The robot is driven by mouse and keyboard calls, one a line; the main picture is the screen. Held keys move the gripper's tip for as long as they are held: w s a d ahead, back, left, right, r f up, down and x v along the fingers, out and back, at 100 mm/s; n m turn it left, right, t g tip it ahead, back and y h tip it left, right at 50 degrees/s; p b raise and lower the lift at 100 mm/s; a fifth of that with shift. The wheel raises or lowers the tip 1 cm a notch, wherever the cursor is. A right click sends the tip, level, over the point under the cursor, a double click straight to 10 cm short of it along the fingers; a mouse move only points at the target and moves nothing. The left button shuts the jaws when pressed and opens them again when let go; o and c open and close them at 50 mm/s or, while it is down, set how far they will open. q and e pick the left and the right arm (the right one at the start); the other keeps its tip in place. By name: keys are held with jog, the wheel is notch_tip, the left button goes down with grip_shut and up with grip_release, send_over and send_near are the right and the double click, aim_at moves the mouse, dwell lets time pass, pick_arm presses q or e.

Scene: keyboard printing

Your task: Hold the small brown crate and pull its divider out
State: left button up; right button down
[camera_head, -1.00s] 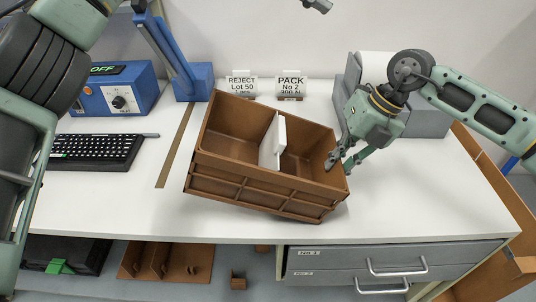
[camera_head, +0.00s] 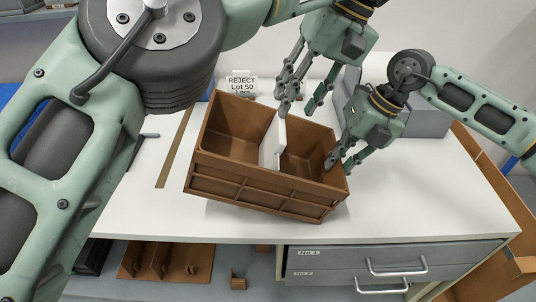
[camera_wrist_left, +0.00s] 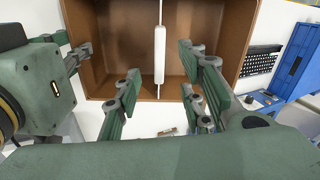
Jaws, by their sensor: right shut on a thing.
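The small brown crate (camera_head: 265,190) sits at an angle over the white table; I cannot tell if all of it rests on the top. Its white divider (camera_head: 273,142) stands upright between two empty compartments, and it shows in the left wrist view (camera_wrist_left: 160,52). My left gripper (camera_head: 300,97) is open above the crate's back edge near the divider; in the left wrist view its fingers (camera_wrist_left: 160,95) are spread on either side of the divider's line, not touching it. My right gripper (camera_head: 336,162) is shut on the crate's right end wall.
A REJECT sign (camera_head: 241,85) stands behind the crate. A grey box (camera_head: 425,118) is at the back right. Drawers (camera_head: 390,260) are under the table's front edge (camera_head: 400,240). The front of the table is clear. A keyboard (camera_wrist_left: 262,58) shows in the left wrist view.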

aim_at(284, 128)
pick_arm(q)
jog(key=shift+x, duration=4.35)
pick_arm(e)
jog(key=shift+a+r, duration=0.1)
pick_arm(q)
grip_shut()
jog(key=shift+d, duration=0.1)
jog(key=c, duration=0.6)
grip_release()
grip_shut()
pick_arm(e)
jog(key=shift+a, duration=0.1)
